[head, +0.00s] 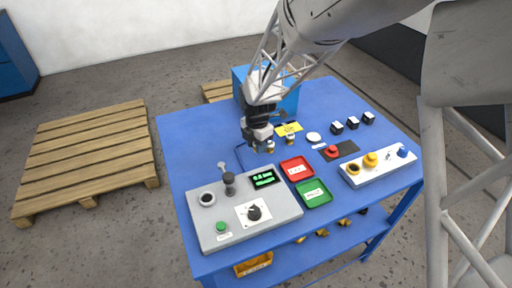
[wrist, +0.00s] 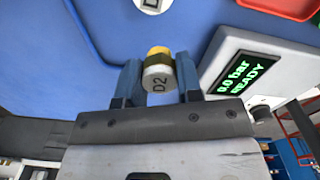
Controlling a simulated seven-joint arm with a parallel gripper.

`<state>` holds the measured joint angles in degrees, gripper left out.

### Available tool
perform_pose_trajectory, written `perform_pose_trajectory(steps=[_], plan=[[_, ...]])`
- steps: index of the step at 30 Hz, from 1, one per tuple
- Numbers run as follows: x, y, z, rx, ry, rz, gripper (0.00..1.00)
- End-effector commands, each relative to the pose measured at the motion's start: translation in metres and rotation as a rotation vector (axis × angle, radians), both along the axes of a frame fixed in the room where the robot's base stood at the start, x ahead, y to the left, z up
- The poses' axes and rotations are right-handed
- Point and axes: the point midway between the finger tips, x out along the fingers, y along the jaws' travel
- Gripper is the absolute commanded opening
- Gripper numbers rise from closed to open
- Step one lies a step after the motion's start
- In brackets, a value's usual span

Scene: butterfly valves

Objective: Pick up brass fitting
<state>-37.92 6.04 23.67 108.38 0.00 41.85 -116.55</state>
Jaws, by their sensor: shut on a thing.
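My gripper (wrist: 157,82) is shut on a brass fitting (wrist: 157,76) in the wrist view. The head view is too small to tell whether the fitting touches the table. A second small brass-and-white piece (head: 290,140) stands just to the right of it.
A grey control box (head: 240,238) with a display (head: 263,179) is at the table's front left. A red tray (head: 296,168) and a green tray (head: 314,193) lie beside it. A white valve panel (head: 382,168) is at right. A blue box (head: 284,104) stands behind my gripper.

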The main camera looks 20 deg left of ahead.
Motion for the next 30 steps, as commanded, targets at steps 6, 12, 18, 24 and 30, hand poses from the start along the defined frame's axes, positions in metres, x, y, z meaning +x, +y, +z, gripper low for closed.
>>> perform_pose_trajectory(steps=[6,12,18,24,30], plan=[[-0.026,-0.02,0.002,0.0,0.0,0.0,0.07],[-0.053,-0.039,0.006,0.0,0.0,0.0,0.07],[-0.079,-0.059,0.009,0.0,0.0,0.0,0.07],[-0.1,-0.075,0.011,0.0,0.0,0.0,0.07],[-0.114,-0.085,0.012,0.0,0.0,0.0,0.07]])
